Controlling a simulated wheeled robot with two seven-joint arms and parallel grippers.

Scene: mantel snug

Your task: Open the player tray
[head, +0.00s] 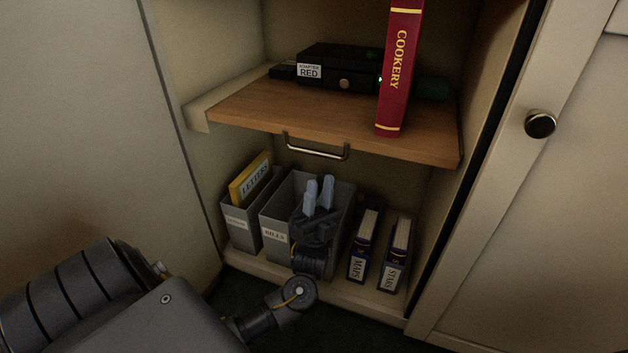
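The player tray is a wooden board (290,112) in the cabinet opening, with a metal bar handle (316,152) under its front edge. A black player-like box (345,72) lies on it, with a label reading "ADAPTER RED" (309,71) at its left. A red "COOKERY" book (398,75) stands upright at the tray's right. My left gripper (320,184) is below the handle, in front of the grey "BILLS" file box (275,228). Its two pale fingers point up with a narrow gap between them, empty and apart from the handle. My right gripper is not in view.
Below the tray stand a grey file box (238,225) holding a yellow "LETTERS" folder (250,178), and dark "MAPS" (358,262) and "STARS" (392,270) binders. A cabinet door with a round dark knob (540,124) is at the right. A pale panel (80,120) closes the left side.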

